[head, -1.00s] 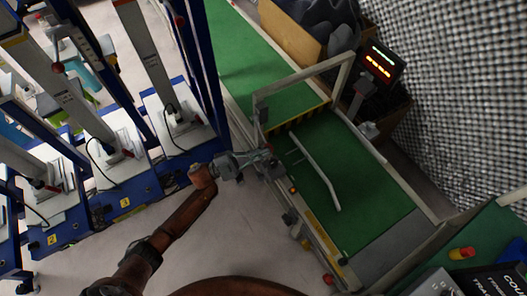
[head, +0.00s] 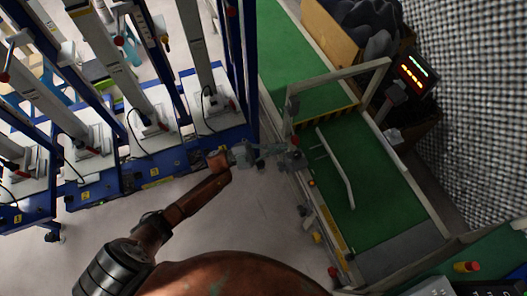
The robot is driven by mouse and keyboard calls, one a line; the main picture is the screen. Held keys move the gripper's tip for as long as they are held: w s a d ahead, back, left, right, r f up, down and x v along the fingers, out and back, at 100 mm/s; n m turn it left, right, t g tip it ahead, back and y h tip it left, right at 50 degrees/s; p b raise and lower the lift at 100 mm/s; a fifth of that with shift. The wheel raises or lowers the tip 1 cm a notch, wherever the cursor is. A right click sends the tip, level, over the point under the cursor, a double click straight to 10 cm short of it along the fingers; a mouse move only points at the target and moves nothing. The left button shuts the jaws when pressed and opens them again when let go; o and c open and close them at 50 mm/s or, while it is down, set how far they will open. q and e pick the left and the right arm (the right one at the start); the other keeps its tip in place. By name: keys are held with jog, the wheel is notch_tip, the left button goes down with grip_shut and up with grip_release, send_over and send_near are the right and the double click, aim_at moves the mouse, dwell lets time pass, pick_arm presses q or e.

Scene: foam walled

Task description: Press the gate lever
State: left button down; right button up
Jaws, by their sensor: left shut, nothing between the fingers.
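The gate (head: 342,82) is a pale metal frame standing across a green conveyor (head: 385,195), with a yellow-and-black striped edge at its foot. A small red part (head: 294,140) shows at the conveyor's left side below the gate's left post; I cannot tell whether it belongs to the gate lever. My left gripper (head: 288,158) is shut and empty beside the conveyor's left edge, just below this red part. I cannot tell whether it touches anything. The gripper hides part of the conveyor's side. My right gripper is not in view.
A bent white bar (head: 338,172) lies over the green belt. Blue-framed test stands (head: 215,110) fill the upper left. A lit display (head: 417,68) and a box of dark foam (head: 330,38) stand beyond the conveyor. Grey floor (head: 255,215) is clear on the near side.

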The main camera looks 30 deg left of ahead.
pick_arm(q)
jog(key=v, duration=0.5)
jog(key=shift+s+a+f, duration=0.15)
jog(key=shift+s+a, duration=0.05)
jog(key=shift+a, duration=0.1)
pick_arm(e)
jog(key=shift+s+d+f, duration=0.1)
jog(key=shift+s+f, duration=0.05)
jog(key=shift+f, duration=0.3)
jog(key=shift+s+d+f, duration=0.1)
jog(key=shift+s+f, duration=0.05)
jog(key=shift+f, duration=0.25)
